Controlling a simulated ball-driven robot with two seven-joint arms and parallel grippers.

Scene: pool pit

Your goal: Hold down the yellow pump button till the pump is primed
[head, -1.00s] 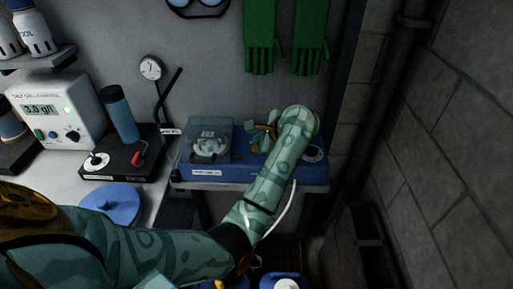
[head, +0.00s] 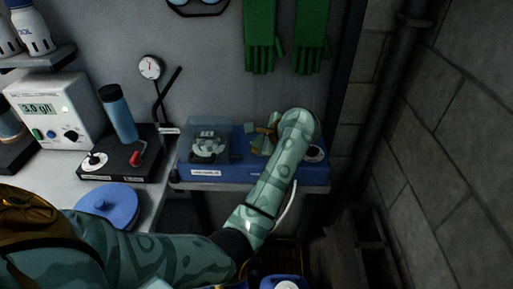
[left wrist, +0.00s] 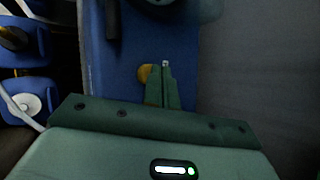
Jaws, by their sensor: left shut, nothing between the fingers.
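The blue pump unit (head: 240,172) sits on a shelf against the wall, with a clear cover over its rotor (head: 208,147) at the left. My left gripper (head: 258,138) is over the middle of its top, with the forearm covering much of the right part. In the left wrist view the yellow button (left wrist: 144,73) shows partly, just left of my shut fingers (left wrist: 165,68). The fingers overlap the button's right side in that view and hold nothing. Whether they press it down I cannot tell. My right gripper is not in view.
A white controller box (head: 62,108) and a black stand with a blue cylinder (head: 119,112) are on the bench at left, near a round blue lid (head: 107,205). Green gloves (head: 260,40) hang above the pump. A block wall (head: 450,150) bounds the right.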

